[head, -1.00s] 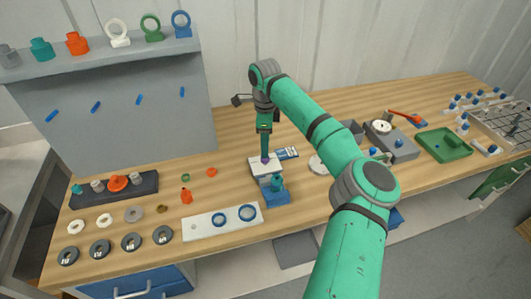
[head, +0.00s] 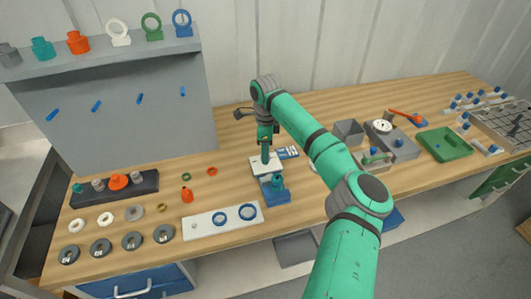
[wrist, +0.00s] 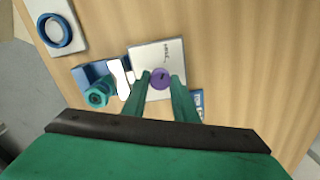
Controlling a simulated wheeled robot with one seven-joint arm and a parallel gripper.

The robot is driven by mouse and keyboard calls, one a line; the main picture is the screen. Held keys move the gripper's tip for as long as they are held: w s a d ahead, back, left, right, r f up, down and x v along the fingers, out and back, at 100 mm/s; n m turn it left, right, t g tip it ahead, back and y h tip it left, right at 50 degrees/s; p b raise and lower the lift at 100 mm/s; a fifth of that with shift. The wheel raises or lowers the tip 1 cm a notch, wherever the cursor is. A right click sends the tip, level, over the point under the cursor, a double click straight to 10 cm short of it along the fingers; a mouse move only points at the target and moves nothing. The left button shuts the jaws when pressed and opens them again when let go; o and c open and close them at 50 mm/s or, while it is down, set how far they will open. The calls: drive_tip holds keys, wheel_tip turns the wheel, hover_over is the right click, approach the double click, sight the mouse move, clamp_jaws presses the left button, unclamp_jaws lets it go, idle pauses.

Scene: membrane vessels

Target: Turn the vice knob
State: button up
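The vice (head: 277,196) is a small blue block near the table's front middle, with a teal knob (head: 277,182) on top. In the wrist view the teal knob (wrist: 97,95) is left of my fingers, beside a white jaw piece (wrist: 118,78). A pale labelled block (wrist: 148,57) adjoins the vice, with a round purple piece (wrist: 160,78) on it. My gripper (wrist: 161,76) points down over this block. Its fingers are apart, one on each side of the purple piece, apparently not gripping it. My gripper (head: 265,158) is behind the teal knob in the head view.
A white plate with blue rings (head: 205,223) lies left of the vice. A grey bin (head: 348,132) and green tray (head: 444,146) are to the right. Bare wood lies behind the gripper.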

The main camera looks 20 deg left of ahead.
drive_tip(key=shift+m, duration=0.4)
drive_tip(key=m, duration=0.5)
drive_tip(key=shift+w+m, duration=0.1)
drive_tip(key=shift+m, duration=0.3)
drive_tip(key=m, duration=1.1)
drive_tip(key=shift+r+m, duration=0.1)
drive_tip(key=shift+m, duration=0.3)
drive_tip(key=m, duration=0.5)
drive_tip(key=shift+m, duration=0.4)
drive_tip(key=o, duration=1.1)
drive_tip(key=shift+c, duration=0.2)
